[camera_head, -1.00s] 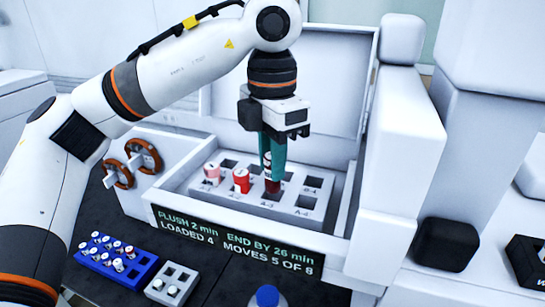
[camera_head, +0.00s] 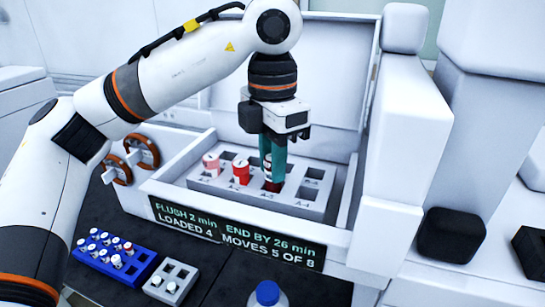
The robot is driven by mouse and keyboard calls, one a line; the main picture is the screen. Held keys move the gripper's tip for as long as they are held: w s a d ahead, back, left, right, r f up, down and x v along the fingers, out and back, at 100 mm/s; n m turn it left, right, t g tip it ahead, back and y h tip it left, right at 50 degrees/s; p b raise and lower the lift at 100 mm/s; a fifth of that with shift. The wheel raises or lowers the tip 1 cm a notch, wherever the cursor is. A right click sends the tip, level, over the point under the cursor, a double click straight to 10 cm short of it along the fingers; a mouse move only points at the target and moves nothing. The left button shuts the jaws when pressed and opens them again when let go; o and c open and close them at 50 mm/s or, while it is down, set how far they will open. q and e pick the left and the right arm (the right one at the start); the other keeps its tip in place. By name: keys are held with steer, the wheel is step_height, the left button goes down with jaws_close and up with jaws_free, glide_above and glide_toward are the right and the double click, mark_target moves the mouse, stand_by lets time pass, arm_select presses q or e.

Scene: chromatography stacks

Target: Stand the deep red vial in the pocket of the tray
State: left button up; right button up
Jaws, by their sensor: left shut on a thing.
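The deep red vial (camera_head: 271,186) is upright between the teal fingers of my left gripper (camera_head: 273,174), which is shut on it. It is at a front-row pocket of the grey tray (camera_head: 312,209), inside the open white box. Its lower end is hidden at the pocket, so I cannot tell whether it rests on the bottom. A bright red vial (camera_head: 241,172) and a pink vial (camera_head: 211,163) stand in the tray to its left. My right gripper is not in view.
A blue rack (camera_head: 107,263) with several white-capped vials and a small grey rack (camera_head: 174,279) stand on the dark bench. A blue-capped bottle (camera_head: 267,293) is at the front. A display strip (camera_head: 238,234) runs along the box front. Empty pockets lie right of the gripper.

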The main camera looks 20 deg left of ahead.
arm_select(q)
steer(key=shift+f, duration=0.35)
steer(key=shift+f+b, duration=0.55)
steer(key=shift+b, duration=0.15)
steer(key=o, duration=1.5)
steer(key=shift+c, duration=0.2)
steer(key=shift+r, duration=0.15)
steer(key=shift+r+p, duration=2.95)
steer(key=shift+r, duration=0.45)
